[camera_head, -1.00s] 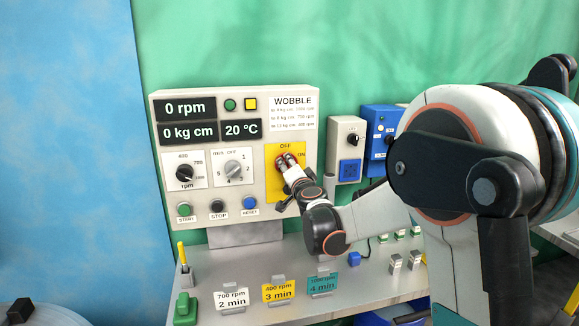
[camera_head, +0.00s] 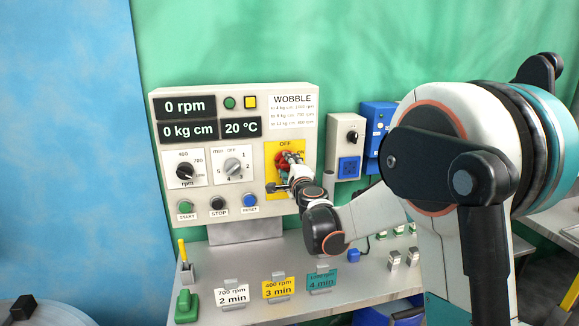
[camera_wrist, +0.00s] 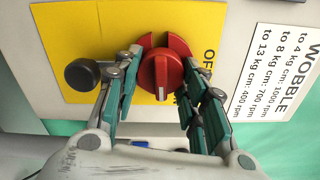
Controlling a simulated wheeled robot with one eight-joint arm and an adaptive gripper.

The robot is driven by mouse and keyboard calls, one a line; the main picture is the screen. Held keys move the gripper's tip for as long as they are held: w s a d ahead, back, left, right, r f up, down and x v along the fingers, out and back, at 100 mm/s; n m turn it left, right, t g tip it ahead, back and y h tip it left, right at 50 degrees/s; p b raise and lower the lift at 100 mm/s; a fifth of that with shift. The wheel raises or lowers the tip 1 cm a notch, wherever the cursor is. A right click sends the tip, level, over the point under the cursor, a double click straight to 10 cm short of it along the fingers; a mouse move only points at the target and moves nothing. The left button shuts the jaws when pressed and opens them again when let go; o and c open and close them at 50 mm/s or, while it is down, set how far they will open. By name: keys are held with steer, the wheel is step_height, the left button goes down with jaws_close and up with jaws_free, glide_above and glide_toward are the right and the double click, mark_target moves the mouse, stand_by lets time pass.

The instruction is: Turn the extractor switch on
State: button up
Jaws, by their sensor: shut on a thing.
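The extractor switch is a red rotary knob (camera_wrist: 161,75) on a yellow plate (camera_wrist: 75,25) marked OFF and ON. In the head view, the red knob (camera_head: 282,160) is partly hidden by my gripper (camera_head: 289,161). In the wrist view, my gripper (camera_wrist: 167,62) is shut on the knob, with one finger on each side. The knob's white mark points down in this turned view, a quarter turn from the OFF label. The ON label is mostly hidden behind the knob and fingers.
Start (camera_head: 187,204), stop (camera_head: 217,203) and reset (camera_head: 250,200) buttons lie below the dials. A black round knob (camera_wrist: 82,74) shows beside the left finger. Small cards (camera_head: 278,289) stand on the bench. A grey box (camera_head: 346,135) hangs to the right.

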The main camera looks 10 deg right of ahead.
steer(key=shift+m, duration=0.4)
steer(key=o, duration=1.1)
steer(key=shift+s, duration=0.1)
steer(key=s, duration=1.1)
steer(key=shift+s, duration=0.4)
